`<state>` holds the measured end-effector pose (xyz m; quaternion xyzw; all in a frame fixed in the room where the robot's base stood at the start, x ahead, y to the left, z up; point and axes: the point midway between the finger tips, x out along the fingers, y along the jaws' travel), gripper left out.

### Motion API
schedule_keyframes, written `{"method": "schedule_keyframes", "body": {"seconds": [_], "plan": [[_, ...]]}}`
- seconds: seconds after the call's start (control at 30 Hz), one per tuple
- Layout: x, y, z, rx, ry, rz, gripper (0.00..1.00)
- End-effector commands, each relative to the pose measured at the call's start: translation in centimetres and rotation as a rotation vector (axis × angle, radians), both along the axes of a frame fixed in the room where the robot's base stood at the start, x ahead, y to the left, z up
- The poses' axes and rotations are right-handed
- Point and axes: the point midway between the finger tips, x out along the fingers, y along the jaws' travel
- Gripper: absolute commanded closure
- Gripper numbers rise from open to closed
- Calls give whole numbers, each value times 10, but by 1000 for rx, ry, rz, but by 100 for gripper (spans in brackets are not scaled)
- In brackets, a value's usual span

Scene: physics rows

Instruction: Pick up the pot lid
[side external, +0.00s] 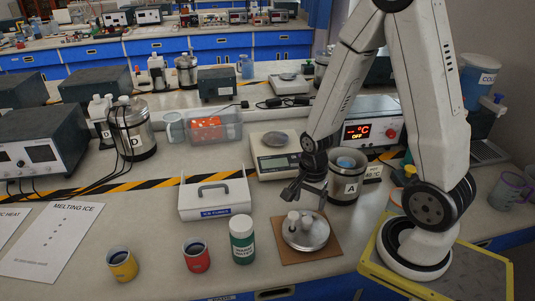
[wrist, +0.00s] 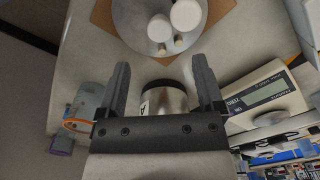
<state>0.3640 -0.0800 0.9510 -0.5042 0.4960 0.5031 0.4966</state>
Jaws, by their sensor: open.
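The pot lid (side external: 306,232) is a round silver disc with white knobs on top. It lies on a square brown board (side external: 283,249) near the front of the bench. In the wrist view the lid (wrist: 150,32) shows at the top, partly cut off by the frame edge. My gripper (side external: 291,192) is open and empty, above and a little behind the lid, apart from it. In the wrist view my gripper's fingers (wrist: 160,70) are spread, with the steel pot marked A (wrist: 163,101) showing beyond and between them. That pot (side external: 344,190) stands behind the lid, to its right.
A green-labelled bottle (side external: 242,240) stands close left of the board, with a red cup (side external: 196,256) and yellow cup (side external: 122,265) farther left. A white tray (side external: 215,207) and a scale (side external: 278,164) sit behind. The bench's front edge is near the board.

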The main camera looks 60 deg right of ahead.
Motion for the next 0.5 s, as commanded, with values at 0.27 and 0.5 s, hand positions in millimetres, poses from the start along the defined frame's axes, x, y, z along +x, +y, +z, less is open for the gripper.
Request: {"method": "schedule_keyframes", "body": {"seconds": [0.27, 0.5], "plan": [[0, -1, -2, 1, 2, -18, 14], [-1, -1, -14, 2, 5, -16, 14]]}}
